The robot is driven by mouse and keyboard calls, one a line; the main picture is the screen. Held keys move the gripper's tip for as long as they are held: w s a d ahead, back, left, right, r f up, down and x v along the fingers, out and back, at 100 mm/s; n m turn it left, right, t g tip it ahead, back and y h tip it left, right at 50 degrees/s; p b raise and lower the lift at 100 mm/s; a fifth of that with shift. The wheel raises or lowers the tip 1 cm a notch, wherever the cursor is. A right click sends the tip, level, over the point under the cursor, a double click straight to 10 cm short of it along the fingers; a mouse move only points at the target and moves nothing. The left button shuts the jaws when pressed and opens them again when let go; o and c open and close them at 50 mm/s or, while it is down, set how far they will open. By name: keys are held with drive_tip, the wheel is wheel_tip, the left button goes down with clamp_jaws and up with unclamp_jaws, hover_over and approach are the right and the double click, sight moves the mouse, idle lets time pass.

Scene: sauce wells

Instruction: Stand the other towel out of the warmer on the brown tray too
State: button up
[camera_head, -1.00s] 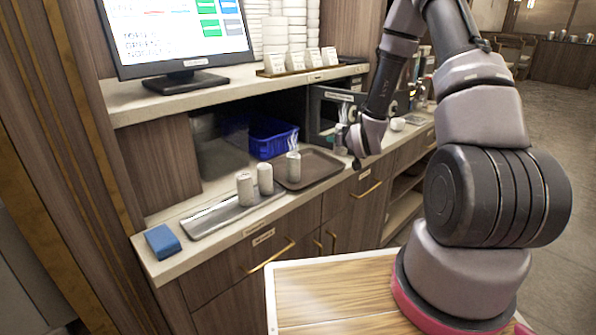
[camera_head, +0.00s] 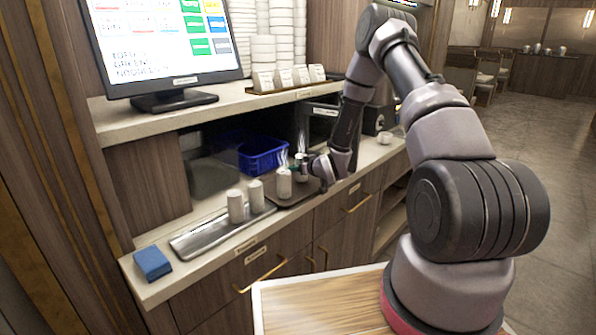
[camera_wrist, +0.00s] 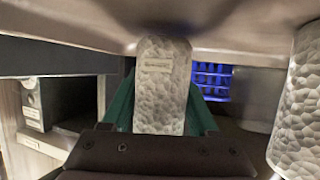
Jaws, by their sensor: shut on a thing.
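My gripper (camera_head: 302,168) is over the right back part of the brown tray (camera_head: 282,202). It is shut on a pale rolled towel, which shows between the green finger pads in the wrist view (camera_wrist: 163,85). The held towel is upright, with its end close to the brown surface; I cannot tell whether it touches. Another towel (camera_head: 284,184) stands on the brown tray just left of my gripper, apart from it. It also shows at the right edge of the wrist view (camera_wrist: 301,105). The dark warmer (camera_head: 318,118) is behind my arm, partly hidden.
A metal tray (camera_head: 205,241) on the left holds two white rolls (camera_head: 236,206) upright. A blue basket (camera_head: 263,156) stands behind the brown tray. A blue block (camera_head: 152,263) lies at the counter's left end. The shelf (camera_head: 175,120) overhangs the counter's back.

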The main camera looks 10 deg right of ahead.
drive_tip(key=shift+f, duration=0.45)
drive_tip(key=shift+f, duration=0.15)
drive_tip(key=o, duration=1.4)
drive_tip(key=shift+c, duration=0.2)
